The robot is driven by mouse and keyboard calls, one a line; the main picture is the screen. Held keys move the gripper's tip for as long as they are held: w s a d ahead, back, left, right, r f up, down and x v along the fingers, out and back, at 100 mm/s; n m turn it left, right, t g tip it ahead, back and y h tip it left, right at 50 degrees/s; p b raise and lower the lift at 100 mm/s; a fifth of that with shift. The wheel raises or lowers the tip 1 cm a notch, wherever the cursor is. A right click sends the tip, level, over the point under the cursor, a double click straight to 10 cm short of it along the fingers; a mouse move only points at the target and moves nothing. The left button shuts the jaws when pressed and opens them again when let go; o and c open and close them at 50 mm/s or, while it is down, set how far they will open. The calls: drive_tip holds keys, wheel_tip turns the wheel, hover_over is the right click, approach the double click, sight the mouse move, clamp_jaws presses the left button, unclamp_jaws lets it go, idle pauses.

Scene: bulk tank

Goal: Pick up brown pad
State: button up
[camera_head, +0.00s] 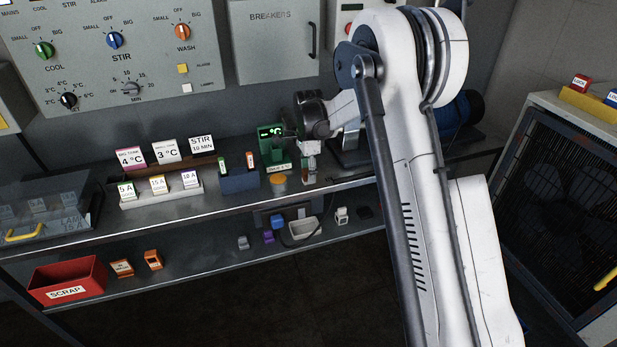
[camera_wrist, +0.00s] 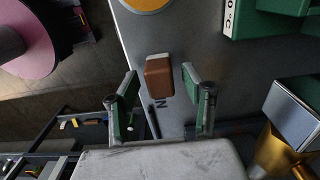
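The brown pad (camera_wrist: 159,78) is a small brown block lying on the grey metal shelf in the wrist view. My gripper (camera_wrist: 160,84) is open, with one green-lined finger on each side of the pad. There are visible gaps between the pad and both fingers in this view, and nothing is held. How high the fingertips are above the shelf is hard to tell. In the head view my gripper (camera_head: 311,166) points down at the upper shelf, right of the green display unit (camera_head: 273,148). The pad is too small there to make out clearly.
The green unit also shows in the wrist view (camera_wrist: 260,20), close to the right finger. A yellow round piece (camera_head: 279,183) lies beside it. A blue holder (camera_head: 240,183) and a white card rack (camera_head: 160,193) stand left. A red scrap bin (camera_head: 68,280) sits on the lower shelf.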

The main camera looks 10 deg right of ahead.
drive_tip(key=c, duration=0.9)
drive_tip(key=shift+r, duration=0.1)
drive_tip(key=shift+r, duration=0.2)
wheel_tip(320, 180, up, 4)
drive_tip(key=shift+f+p, duration=0.1)
drive_tip(key=shift+p, duration=0.4)
drive_tip(key=s+a+r, duration=0.2)
drive_tip(key=a, duration=0.1)
drive_tip(key=s+a+r+p, duration=0.1)
drive_tip(key=s+a+r, duration=0.1)
drive_tip(key=a, duration=0.1)
drive_tip(key=s+a+r, duration=0.2)
drive_tip(key=a, duration=0.2)
drive_tip(key=shift+r, duration=0.3)
drive_tip(key=o, duration=0.4)
drive_tip(key=c, duration=0.4)
